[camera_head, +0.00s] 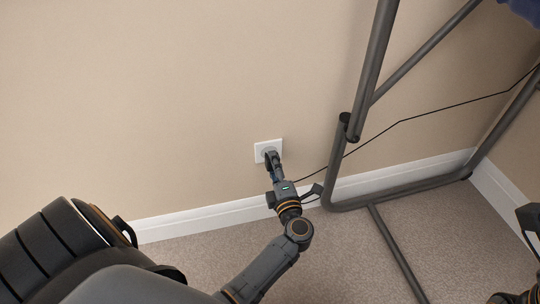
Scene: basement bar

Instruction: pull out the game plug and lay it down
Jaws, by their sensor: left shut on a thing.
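A white wall socket (260,150) is set low in the beige wall, near the middle of the view. My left gripper (271,160) is right in front of it, shut on the game plug (270,151). The plug is mostly hidden by the fingers, and I cannot tell whether it is fully seated in the socket. A thin black cord (400,122) runs from near the gripper up to the right. Part of my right gripper (529,232) shows at the right edge; its fingertips are not clear.
A grey metal tube frame (345,202) stands on the carpet just right of my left gripper, with the cord passing by it. A white skirting board (190,219) runs along the wall. Bare carpet (345,262) lies below, between the arm and the frame's floor bar.

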